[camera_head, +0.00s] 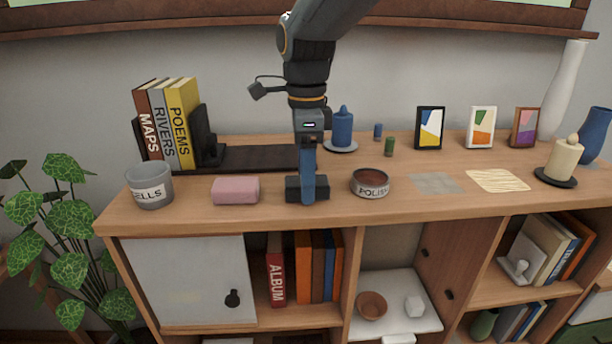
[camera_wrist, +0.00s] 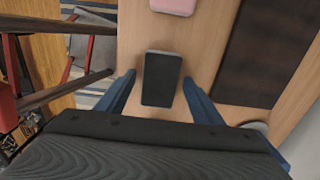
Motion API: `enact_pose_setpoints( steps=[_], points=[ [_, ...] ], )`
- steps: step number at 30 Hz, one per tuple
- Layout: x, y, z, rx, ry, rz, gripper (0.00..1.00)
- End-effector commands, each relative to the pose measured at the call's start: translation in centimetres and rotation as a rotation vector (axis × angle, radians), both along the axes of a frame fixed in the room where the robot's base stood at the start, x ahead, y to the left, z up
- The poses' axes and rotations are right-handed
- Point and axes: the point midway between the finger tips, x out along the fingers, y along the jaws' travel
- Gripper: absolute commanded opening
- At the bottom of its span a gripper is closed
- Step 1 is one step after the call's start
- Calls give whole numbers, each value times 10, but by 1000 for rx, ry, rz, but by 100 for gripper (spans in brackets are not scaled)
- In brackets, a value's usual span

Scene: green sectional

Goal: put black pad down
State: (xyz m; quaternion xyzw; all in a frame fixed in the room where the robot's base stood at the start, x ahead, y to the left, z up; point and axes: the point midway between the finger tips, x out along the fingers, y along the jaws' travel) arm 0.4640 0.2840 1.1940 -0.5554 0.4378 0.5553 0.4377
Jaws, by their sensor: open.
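The black pad (camera_head: 292,189) is a small dark block on the wooden cabinet top, close to its front edge, between the pink block (camera_head: 235,190) and the polish tin (camera_head: 370,183). In the wrist view the black pad (camera_wrist: 161,80) lies flat between my two blue fingers. My gripper (camera_head: 308,196) points down over it, and one finger hides its middle in the head view. My gripper (camera_wrist: 159,79) is open, with a finger on either side and narrow gaps to the pad.
A grey cup (camera_head: 150,188) stands at the left end. Books (camera_head: 168,120) stand behind it by a long black tray (camera_head: 258,158). A blue candle (camera_head: 342,130) is behind my gripper. A grey square (camera_head: 436,183) and a striped mat (camera_head: 497,180) lie right.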

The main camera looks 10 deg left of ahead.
Motion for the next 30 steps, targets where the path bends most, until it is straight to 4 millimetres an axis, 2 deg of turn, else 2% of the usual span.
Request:
enact_pose_setpoints(
  steps=[5,9,18,22,30],
  points=[
    [1,0,-6,0,-1,1,61],
    [1,1,21,3,-4,1,61],
    [2,-2,65,1,-2,0,61],
    [1,-3,73,0,-1,0,61],
    [1,-3,75,0,0,0,61]
  ],
)
